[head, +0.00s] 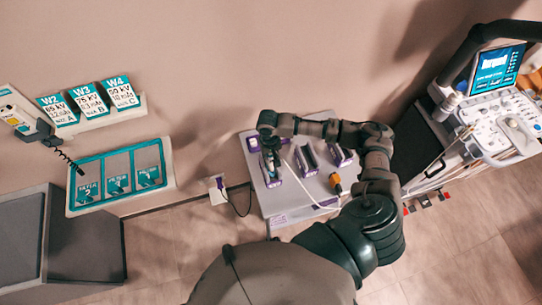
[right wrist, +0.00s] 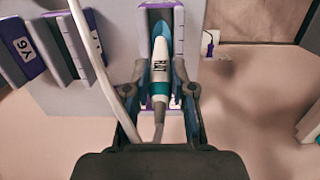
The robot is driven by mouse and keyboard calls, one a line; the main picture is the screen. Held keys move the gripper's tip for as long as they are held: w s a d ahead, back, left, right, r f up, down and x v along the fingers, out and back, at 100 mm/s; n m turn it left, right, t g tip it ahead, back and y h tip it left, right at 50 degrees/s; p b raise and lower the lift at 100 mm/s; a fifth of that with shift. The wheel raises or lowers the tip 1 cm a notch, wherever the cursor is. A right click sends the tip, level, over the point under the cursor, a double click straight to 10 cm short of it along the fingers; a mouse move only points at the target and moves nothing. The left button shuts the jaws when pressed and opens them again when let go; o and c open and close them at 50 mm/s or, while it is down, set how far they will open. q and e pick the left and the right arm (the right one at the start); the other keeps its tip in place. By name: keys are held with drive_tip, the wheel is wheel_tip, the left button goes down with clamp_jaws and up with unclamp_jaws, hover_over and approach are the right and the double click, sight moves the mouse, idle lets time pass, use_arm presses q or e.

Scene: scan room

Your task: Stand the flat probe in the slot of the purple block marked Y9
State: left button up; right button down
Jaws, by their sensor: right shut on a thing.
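My right gripper (head: 270,152) is over the left end of the grey board in the head view. In the right wrist view the right gripper (right wrist: 163,92) is shut on a white and teal probe (right wrist: 160,72) with partly readable lettering. The probe's teal end points at a purple-edged block (right wrist: 178,22) with an upright slot. I cannot tell whether the end is inside the slot or only in front of it. Another purple block (right wrist: 27,48), at the left of that view, bears an upside-down label that seems to read Y9. My left gripper is not in view.
The grey board (head: 272,203) also bears a middle purple block (head: 306,160) and a right one (head: 341,155). An orange and black piece (head: 336,183) lies near its front. A white cable (right wrist: 92,50) passes left of the gripper. An ultrasound cart (head: 490,120) stands right.

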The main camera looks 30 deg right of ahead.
drive_tip(key=shift+f, duration=0.25)
idle(0.5)
drive_tip(key=c, duration=0.9)
unclamp_jaws()
drive_tip(key=r, duration=0.8)
drive_tip(key=w+r, duration=0.1)
drive_tip(key=r, duration=0.2)
drive_tip(key=shift+w+r, duration=0.1)
drive_tip(key=shift+r, duration=0.3)
